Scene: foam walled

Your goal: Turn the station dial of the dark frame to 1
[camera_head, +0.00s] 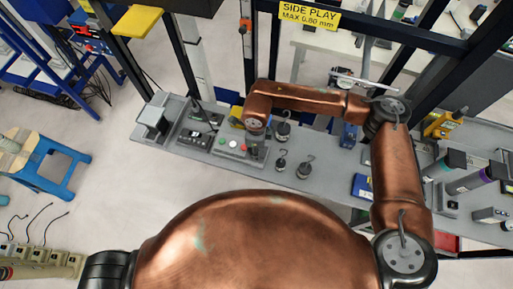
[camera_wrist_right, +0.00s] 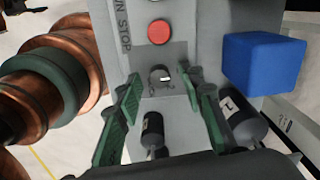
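The station dial (camera_wrist_right: 160,75) is a small dark grey knob with a pale mark, on a grey panel (camera_wrist_right: 138,58) below a red button (camera_wrist_right: 160,32). In the head view the right wrist covers the dial area beside the control box (camera_head: 230,147). The dark frame (camera_head: 250,60) rises behind the grey bench. My left gripper is out of view.
A blue block (camera_wrist_right: 262,63) stands right of the dial. Black hooked weights (camera_head: 282,130) stand on the grey bench (camera_head: 215,170) close to the right gripper; one weight (camera_wrist_right: 152,130) lies between its fingers' bases in view. A yellow sign (camera_head: 309,15) hangs on the frame.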

